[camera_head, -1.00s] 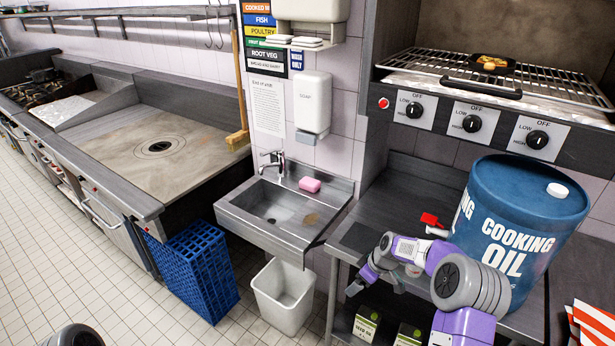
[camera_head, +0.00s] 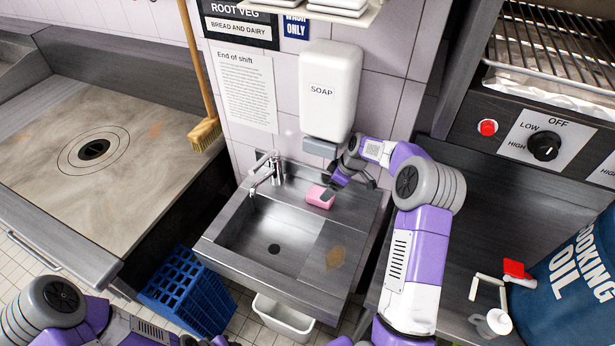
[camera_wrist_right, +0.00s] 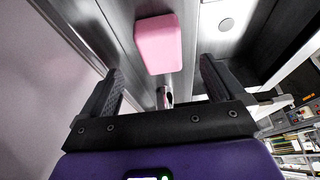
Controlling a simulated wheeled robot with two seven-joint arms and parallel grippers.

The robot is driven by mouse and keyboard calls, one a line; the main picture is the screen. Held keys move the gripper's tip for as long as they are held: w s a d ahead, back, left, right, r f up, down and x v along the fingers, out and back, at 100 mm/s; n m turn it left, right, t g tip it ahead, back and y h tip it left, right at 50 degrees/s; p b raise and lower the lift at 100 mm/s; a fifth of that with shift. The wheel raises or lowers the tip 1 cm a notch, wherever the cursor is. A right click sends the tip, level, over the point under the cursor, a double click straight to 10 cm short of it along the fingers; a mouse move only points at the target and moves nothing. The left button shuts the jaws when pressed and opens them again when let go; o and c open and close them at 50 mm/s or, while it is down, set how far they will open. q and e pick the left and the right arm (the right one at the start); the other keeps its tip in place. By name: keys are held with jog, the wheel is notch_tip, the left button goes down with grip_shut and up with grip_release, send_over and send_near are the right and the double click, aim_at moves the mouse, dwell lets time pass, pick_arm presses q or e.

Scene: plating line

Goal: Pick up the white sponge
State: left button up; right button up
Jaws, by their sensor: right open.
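A pink sponge (camera_head: 320,196) lies on the back ledge of the steel sink (camera_head: 262,297), right of the tap. I see no white sponge; the only sponge in view is pink. My right gripper (camera_head: 338,184) is at the sponge's right end, below the soap dispenser. In the right wrist view the right gripper (camera_wrist_right: 158,80) has its fingers spread wide, and the pink sponge (camera_wrist_right: 159,43) shows ahead between them, apart from both. My left arm shows at the lower left of the head view; its fingers cannot be made out.
A soap dispenser (camera_head: 330,90) hangs on the wall just above the right gripper. The tap (camera_head: 266,172) stands left of the sponge. A blue crate (camera_head: 187,292) and a white bin (camera_head: 283,317) are below the sink. A blue oil drum (camera_head: 580,270) stands at the right.

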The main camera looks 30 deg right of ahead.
aim_at(313, 196)
jog(key=shift+w+a+f, duration=0.15)
jog(key=shift+f, duration=0.4)
jog(key=x, duration=0.6)
jog(key=shift+f+p, duration=0.1)
jog(key=shift+p, duration=0.3)
jog(key=shift+c, duration=0.2)
jog(key=c, duration=1)
